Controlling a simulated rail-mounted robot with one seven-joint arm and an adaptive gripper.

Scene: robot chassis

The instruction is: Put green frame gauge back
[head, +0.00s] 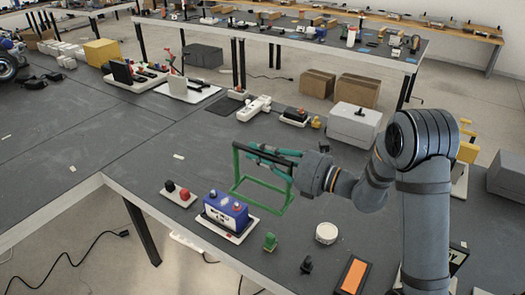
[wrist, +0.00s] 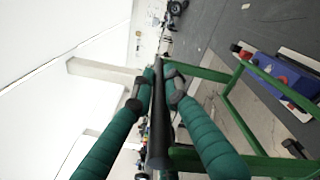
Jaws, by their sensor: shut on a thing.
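The green frame gauge (head: 236,170), an open box-like frame of thin bars, is held up above the dark workbench in the head view. Its bars also show at the right of the wrist view (wrist: 212,74). My gripper (head: 256,152) reaches in from the right with its teal fingers at the frame's upper part. In the wrist view the fingers (wrist: 158,88) close from both sides on a dark bar between them. The frame hangs just behind and above a blue box (head: 226,211) with a white base. Whether they touch is unclear.
A small tray with red and black knobs (head: 178,193) lies left of the blue box. In front are a small green piece (head: 270,241), a round white disc (head: 326,233) and an orange-topped panel (head: 353,275). A grey box (head: 354,124) stands behind.

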